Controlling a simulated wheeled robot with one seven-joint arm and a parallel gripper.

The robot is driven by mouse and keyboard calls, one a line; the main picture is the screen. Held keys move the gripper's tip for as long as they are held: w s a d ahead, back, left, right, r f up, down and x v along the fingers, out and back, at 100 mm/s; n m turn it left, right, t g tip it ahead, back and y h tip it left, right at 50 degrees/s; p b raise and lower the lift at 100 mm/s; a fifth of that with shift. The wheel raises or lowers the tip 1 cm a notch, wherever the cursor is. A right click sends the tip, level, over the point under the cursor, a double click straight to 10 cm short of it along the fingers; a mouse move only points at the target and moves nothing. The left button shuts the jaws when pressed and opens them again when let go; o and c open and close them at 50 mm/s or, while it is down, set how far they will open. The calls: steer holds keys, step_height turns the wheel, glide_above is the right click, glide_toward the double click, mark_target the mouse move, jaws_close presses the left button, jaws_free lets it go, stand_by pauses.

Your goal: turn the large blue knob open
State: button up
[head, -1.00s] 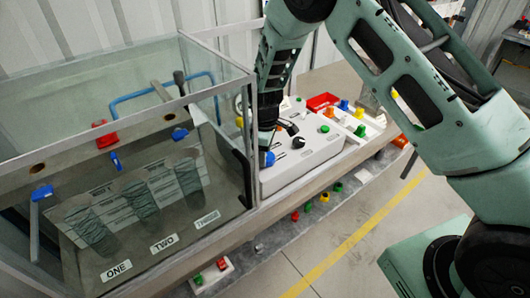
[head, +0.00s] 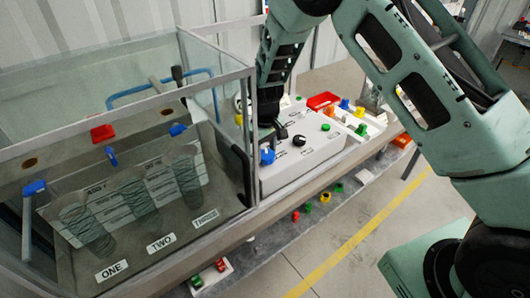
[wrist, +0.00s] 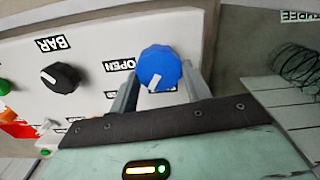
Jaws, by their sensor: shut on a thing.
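The large blue knob (head: 267,156) is on the left end of the light grey control box (head: 318,154), beside the glass tank. In the wrist view the blue knob (wrist: 159,66) sits between the two fingers of my gripper (wrist: 160,80), one on each side. My gripper is shut on it. The knob's white mark points down and slightly left in that view. An OPEN label (wrist: 119,66) is left of the knob, and other labels are partly hidden by the fingers. In the head view my gripper (head: 270,140) comes down on the knob from above.
A black knob (wrist: 61,76) with a BAR label and a green button (wrist: 4,86) share the panel. The glass tank (head: 130,150) stands close on the left, its tall frame near my wrist. A red tray (head: 322,100) and coloured parts lie behind the box.

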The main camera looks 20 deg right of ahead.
mark_target(267, 153)
steer(key=m, duration=0.5)
steer(key=shift+d+m+b, duration=0.15)
steer(key=shift+m+b, duration=0.15)
steer(key=shift+b, duration=0.05)
steer(key=m, duration=0.5)
steer(key=shift+d+m, duration=0.1)
steer(key=shift+m, duration=0.2)
steer(key=o, duration=1)
steer(key=shift+r, duration=0.1)
step_height(267, 153, up, 17)
steer(key=b, duration=0.3)
steer(key=shift+r, duration=0.15)
